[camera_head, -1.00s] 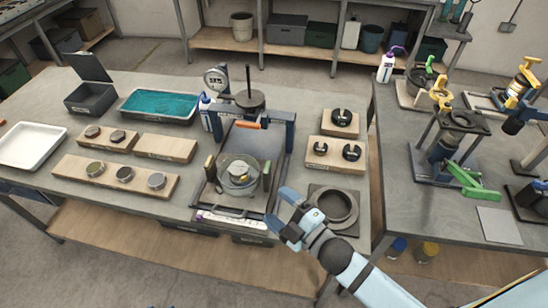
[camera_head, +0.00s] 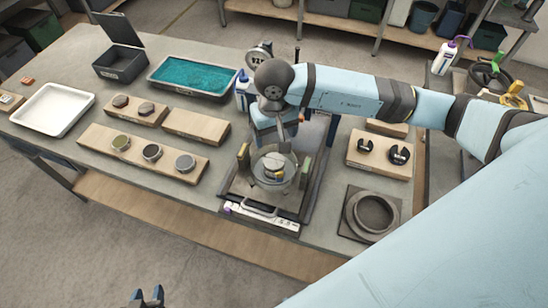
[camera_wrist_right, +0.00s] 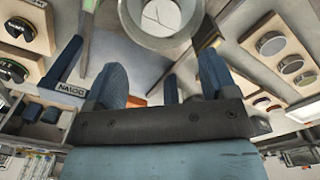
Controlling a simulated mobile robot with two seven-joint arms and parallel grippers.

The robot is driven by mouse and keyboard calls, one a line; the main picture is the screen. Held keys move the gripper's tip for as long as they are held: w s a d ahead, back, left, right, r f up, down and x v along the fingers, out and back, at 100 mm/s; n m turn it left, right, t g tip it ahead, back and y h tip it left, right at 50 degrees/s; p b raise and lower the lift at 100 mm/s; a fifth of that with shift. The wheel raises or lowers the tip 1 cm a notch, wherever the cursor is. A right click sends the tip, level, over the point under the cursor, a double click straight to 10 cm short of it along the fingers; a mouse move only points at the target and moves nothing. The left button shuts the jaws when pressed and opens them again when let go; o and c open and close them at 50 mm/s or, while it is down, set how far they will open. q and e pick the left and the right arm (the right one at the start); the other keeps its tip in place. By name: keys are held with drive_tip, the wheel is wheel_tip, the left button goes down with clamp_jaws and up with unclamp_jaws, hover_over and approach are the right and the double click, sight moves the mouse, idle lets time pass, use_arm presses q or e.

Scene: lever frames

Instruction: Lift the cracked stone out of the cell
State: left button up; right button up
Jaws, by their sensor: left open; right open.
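The cell (camera_head: 273,184) is a clear round cup in the middle of the press frame. In the right wrist view the cell (camera_wrist_right: 165,38) is at the top, beyond the fingertips. My right gripper (camera_head: 282,137) is just behind and above the cell, open and empty, partly hidden by its own wrist. Its blue fingers (camera_wrist_right: 163,78) are spread apart in the wrist view. My left gripper (camera_head: 147,298) is open and empty at the bottom edge, off the table.
The press frame (camera_head: 315,150) stands around the cell, largely hidden by my right arm. Wooden stone holders (camera_head: 145,150) and a white tray (camera_head: 52,110) lie left. A teal-filled tray (camera_head: 193,76) is behind. A dark ring plate (camera_head: 370,213) and wooden weight holder (camera_head: 380,157) are right.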

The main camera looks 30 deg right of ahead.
sight(274, 161)
drive_tip(key=shift+f+b, duration=0.5)
drive_tip(key=shift+f, duration=0.75)
wheel_tip(274, 161, down, 3)
drive_tip(key=shift+f+b, duration=0.15)
drive_tip(key=shift+b, duration=0.5)
drive_tip(key=shift+f+b, duration=0.95)
wheel_tip(274, 161, down, 2)
drive_tip(key=b, duration=0.2)
drive_tip(key=shift+f+b, duration=0.15)
drive_tip(key=shift+b, duration=0.15)
drive_tip(key=c, duration=0.7)
drive_tip(key=shift+r, duration=0.85)
